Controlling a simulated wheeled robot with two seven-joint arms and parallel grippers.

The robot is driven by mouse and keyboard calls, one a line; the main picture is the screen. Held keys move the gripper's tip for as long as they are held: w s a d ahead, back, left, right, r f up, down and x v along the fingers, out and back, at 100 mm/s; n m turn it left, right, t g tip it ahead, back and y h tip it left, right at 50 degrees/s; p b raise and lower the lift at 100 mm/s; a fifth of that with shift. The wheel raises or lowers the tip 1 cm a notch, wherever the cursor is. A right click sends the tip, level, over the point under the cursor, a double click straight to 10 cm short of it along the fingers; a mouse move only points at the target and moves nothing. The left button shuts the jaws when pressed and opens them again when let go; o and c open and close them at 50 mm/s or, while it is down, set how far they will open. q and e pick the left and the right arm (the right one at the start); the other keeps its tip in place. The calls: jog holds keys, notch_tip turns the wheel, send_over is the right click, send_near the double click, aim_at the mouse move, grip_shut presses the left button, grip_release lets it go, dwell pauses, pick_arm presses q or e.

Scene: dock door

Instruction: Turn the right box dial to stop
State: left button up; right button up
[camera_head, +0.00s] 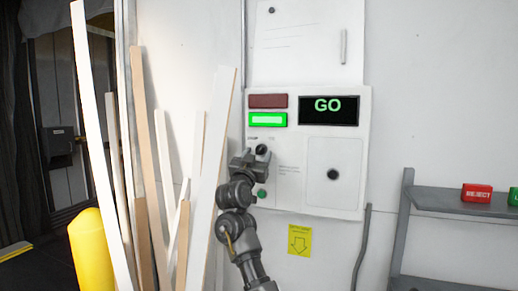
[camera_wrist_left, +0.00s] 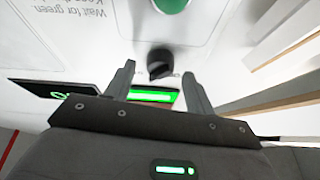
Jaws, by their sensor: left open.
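A pale control box (camera_head: 290,180) is on the white wall, and its display (camera_head: 328,106) reads GO. The small black dial (camera_head: 262,149) is on the box's left side, below the lamps; its labels are too small to read. My left gripper (camera_head: 252,158) is in front of the box at the dial and hides part of its surround. In the left wrist view, the dial (camera_wrist_left: 160,62) appears between the tips of my open left gripper (camera_wrist_left: 159,70), with gaps on both sides. I cannot tell how far the tips are from the panel. My right gripper is not in view.
The green lamp (camera_head: 268,120) is lit and the red lamp (camera_head: 268,101) is dark. A green button (camera_head: 262,194) is below the dial. Several leaning boards (camera_head: 212,140) stand close left of my arm. A yellow post (camera_head: 90,250) and a grey shelf (camera_head: 450,201) flank the area.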

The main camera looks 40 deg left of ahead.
pick_arm(q)
jog(key=shift+w+a+r, duration=0.2)
jog(key=shift+w, duration=0.35)
jog(key=c, duration=1)
jog(key=shift+o, duration=0.2)
